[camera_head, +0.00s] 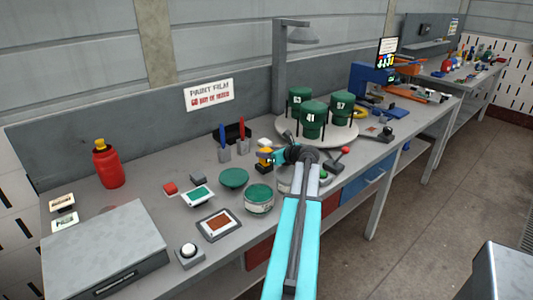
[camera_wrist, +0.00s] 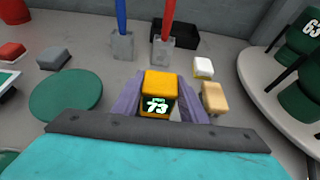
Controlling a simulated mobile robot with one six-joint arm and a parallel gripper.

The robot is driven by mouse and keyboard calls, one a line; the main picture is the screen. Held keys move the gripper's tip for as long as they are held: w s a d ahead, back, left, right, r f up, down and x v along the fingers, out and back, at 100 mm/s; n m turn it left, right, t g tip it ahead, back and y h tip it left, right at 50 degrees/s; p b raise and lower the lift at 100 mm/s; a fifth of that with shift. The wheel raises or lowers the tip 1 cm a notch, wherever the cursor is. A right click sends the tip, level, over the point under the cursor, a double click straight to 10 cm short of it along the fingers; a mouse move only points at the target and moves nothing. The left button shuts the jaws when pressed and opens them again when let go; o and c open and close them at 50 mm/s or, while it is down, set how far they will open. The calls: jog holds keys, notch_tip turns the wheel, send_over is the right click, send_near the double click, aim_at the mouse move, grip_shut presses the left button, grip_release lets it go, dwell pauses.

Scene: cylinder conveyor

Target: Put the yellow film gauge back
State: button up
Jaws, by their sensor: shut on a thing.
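The yellow film gauge (camera_wrist: 160,84) is a small block with a dark face reading "73" in the wrist view. My gripper (camera_wrist: 160,103) is shut on it, with a purple finger on each side. In the head view the gauge (camera_head: 265,150) shows as a small yellow patch at the end of my gripper (camera_head: 267,157), over the bench in front of the round platform. Whether its underside touches the bench is hidden. A black open holder (camera_wrist: 186,34) stands behind it near the back wall; it also shows in the head view (camera_head: 236,130).
A blue-handled tool (camera_wrist: 122,45) and a red-handled tool (camera_wrist: 164,50) stand behind the gauge. A white block (camera_wrist: 203,67) and a tan block (camera_wrist: 214,98) are close at right. The round platform (camera_head: 287,127) bears green cylinders. A green disc (camera_wrist: 66,95) lies left.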

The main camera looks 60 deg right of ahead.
jog(key=o, duration=1.2)
jog(key=shift+f, duration=0.1)
jog(key=b+v, duration=0.1)
jog(key=v, duration=1.1)
jog(key=shift+b, duration=0.4)
